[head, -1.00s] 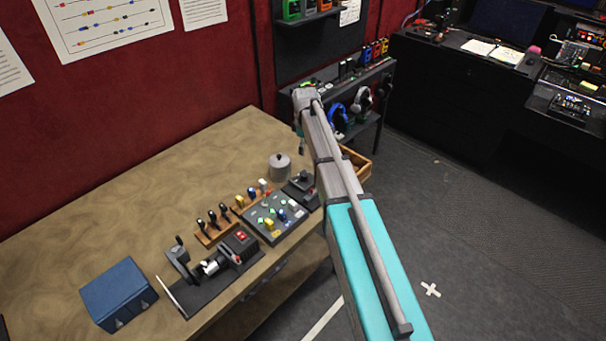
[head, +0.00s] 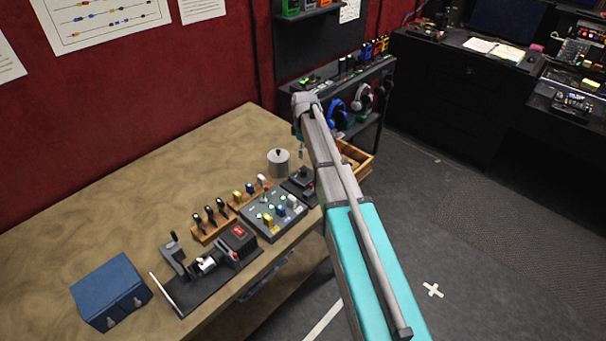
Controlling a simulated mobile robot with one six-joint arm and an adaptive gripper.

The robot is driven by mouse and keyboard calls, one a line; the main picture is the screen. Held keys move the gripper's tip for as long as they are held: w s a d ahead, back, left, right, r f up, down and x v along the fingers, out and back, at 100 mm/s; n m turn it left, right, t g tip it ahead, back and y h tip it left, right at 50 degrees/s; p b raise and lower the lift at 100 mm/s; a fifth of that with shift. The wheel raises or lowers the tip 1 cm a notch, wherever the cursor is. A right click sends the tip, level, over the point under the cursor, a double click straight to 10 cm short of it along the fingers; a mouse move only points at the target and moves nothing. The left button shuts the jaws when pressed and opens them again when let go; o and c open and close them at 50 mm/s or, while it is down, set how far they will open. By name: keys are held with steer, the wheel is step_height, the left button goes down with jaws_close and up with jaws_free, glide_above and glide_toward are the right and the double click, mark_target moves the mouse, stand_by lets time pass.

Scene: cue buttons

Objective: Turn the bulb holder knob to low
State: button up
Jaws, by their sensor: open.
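A grey control panel (head: 287,228) with several small coloured knobs and buttons sits near the table's front edge. To its left, a dark base (head: 192,295) carries an upright lever, a pale metallic part and a box with a red switch (head: 239,232). I cannot tell which of these is the bulb holder knob, nor read any low mark. My arm reaches up from the bottom right, past the table's right end. Only a small part of my gripper (head: 302,152) shows beside the arm; the rest is hidden behind it. It is apart from the knobs, with jaws open.
A blue box (head: 108,290) stands at the table's left. Wooden racks with black handles (head: 212,222) and coloured handles (head: 249,196) stand behind the panel, near a lidded grey pot (head: 279,163). A small dark joystick unit (head: 302,184) is right of the panel. The table's back is clear.

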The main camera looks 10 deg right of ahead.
mark_target(304, 171)
steer(key=shift+f+b, duration=4.45)
steer(key=shift+f, duration=0.35)
jaws_close()
steer(key=shift+a, duration=0.15)
